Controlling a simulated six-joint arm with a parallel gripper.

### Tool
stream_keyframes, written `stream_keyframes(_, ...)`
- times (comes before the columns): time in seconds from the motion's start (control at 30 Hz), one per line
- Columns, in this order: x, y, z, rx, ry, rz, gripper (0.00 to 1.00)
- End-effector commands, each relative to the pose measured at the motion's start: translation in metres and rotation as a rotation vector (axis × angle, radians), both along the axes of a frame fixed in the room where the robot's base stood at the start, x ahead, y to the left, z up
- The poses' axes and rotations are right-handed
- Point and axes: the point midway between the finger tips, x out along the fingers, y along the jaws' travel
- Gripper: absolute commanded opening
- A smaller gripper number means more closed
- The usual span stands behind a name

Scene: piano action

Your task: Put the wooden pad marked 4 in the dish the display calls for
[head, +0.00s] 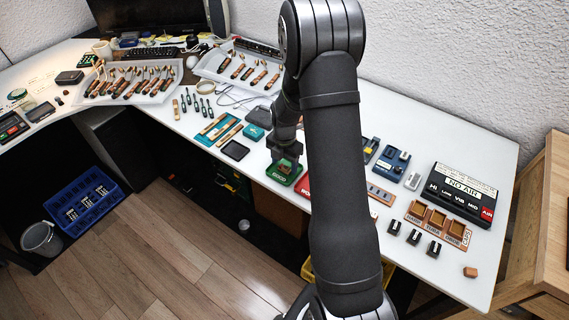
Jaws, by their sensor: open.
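My gripper (286,160) points down over a small green dish (273,175) near the front edge of the white table. Its fingertips are small and partly merge with the dish, and a small brownish spot shows there; I cannot tell what it is. A red dish (303,186) sits just right of the green one, mostly hidden behind my arm. A black dish (235,150) lies to the left. A small wooden block (470,271) lies at the far right front; I cannot read any mark on it. A black display (461,194) with white labels and one red-lit cell stands at the right.
A wooden tray with compartments (437,222) and several black switch-like blocks (413,237) lie before the display. Blue devices (392,160) stand behind. Trays of hammer-like parts (130,82) fill the left. My arm hides the table's middle.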

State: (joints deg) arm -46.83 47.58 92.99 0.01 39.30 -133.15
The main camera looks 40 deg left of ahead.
Motion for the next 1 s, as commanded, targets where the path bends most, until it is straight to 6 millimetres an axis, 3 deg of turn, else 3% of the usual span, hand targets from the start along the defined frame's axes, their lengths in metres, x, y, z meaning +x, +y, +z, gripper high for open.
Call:
stream_keyframes(0.53, 0.0, 0.0, 0.1, 0.002, -0.001, 0.0, 0.61)
stream_keyframes(0.7, 0.0, 0.0, 0.112, 0.0, 0.001, 0.0, 0.61)
stream_keyframes(1.0, 0.0, 0.0, 0.114, -0.001, 0.002, 0.0, 0.61)
